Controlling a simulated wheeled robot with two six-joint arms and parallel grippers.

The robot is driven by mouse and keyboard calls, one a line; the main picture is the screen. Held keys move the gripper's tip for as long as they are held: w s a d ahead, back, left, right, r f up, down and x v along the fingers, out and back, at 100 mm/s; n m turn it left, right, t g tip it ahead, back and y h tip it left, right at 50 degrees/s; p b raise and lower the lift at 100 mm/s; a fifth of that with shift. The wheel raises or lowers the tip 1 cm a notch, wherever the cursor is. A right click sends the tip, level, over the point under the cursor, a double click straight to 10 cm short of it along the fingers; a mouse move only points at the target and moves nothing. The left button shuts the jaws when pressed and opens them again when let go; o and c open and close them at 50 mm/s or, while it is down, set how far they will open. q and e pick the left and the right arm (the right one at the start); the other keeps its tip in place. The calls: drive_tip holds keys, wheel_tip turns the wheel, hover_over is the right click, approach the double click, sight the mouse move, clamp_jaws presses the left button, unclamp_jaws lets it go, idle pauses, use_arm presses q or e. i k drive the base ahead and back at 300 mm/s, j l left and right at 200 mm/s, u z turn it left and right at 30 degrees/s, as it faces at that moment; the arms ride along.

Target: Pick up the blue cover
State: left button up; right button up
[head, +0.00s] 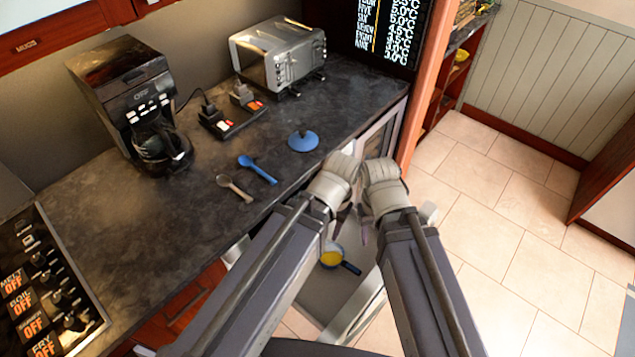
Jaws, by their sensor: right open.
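My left gripper (340,216) is to the right of and below the cover in the head view, at the counter's edge, apart from the cover. Its fingers are mostly hidden by its own wrist. My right gripper (364,232) is just right of it, over the open drawer, open and pointing down.
The open drawer (318,292) holds a blue pan (350,267) with yellow contents. A blue spoon (258,170) and a beige spoon (233,187) lie left of the cover.

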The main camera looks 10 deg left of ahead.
sight(303, 140)
drive_tip(key=i+l+u, duration=0.3)
drive_tip(key=l, duration=0.3)
drive_tip(key=i+l+u, duration=0.35)
drive_tip(key=l, duration=0.4)
drive_tip(key=i+l+u, duration=0.15)
drive_tip(key=l, duration=0.2)
drive_tip(key=i+l+u, duration=0.15)
drive_tip(key=l, duration=0.25)
drive_tip(key=l+u, duration=0.2)
drive_tip(key=l, duration=0.2)
drive_tip(key=i, duration=0.05)
